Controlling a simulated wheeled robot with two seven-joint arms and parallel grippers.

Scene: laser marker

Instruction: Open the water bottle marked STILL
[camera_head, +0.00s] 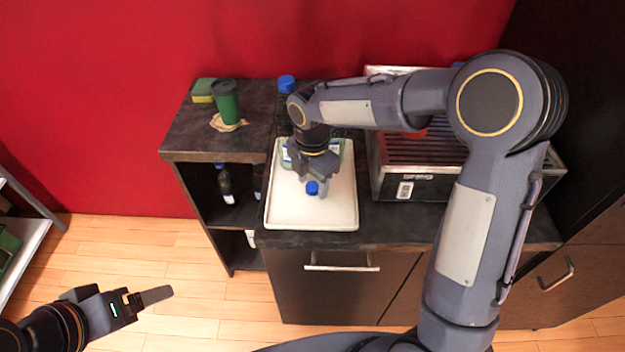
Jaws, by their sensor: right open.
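My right gripper (318,188) is open and points down over the white tray (310,214) on the dark counter. A blue cap (312,188) shows at its fingertips; I cannot tell whether the fingers touch it. Pale, labelled shapes that look like bottles show on both sides of the gripper, one at the left (286,156) and one at the right (336,147), partly hidden by it. Another blue cap (286,83) stands behind the tray. No label is readable, so I cannot tell which bottle is STILL. My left gripper (150,296) is low at the left, away from the counter; its jaw opening is unclear.
A coffee machine (408,188) stands right of the tray, partly behind my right arm. A green cup (226,103) and a green-yellow sponge (203,90) are on the left counter. Small bottles (226,186) stand on the shelf below. The front of the tray is clear.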

